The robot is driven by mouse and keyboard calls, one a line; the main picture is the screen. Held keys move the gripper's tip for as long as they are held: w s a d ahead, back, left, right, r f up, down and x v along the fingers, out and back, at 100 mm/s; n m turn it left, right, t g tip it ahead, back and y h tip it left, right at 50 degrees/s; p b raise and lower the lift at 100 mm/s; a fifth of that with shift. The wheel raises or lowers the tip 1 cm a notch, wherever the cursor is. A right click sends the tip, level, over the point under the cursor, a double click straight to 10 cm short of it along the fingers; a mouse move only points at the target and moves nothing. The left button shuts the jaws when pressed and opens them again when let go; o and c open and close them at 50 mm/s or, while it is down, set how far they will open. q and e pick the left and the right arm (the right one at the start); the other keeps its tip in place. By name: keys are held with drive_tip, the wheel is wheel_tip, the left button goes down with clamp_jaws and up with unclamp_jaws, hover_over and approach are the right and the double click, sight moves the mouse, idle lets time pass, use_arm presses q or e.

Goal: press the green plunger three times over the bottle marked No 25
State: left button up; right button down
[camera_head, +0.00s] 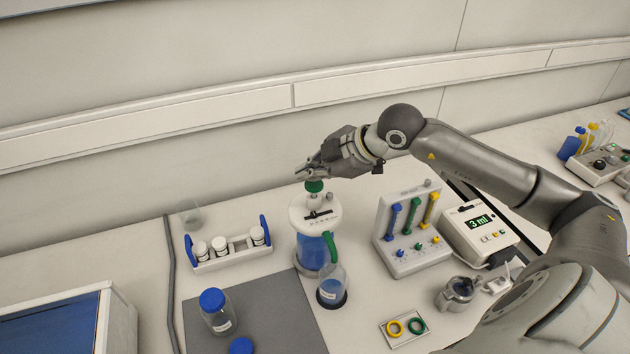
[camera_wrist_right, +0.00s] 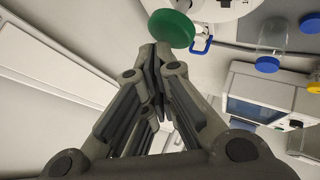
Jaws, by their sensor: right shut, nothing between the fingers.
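My left gripper is not in view.
A rack of white-capped vials (camera_head: 230,254) stands left of the dispenser. A stand with coloured levers (camera_head: 411,230) and a meter reading 3 ml (camera_head: 478,230) are to the right.

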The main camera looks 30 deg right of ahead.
sight(312, 186)
drive_tip(key=shift+r+p, duration=1.55)
drive_tip(key=shift+r, duration=1.45)
drive_tip(key=shift+f, duration=0.1)
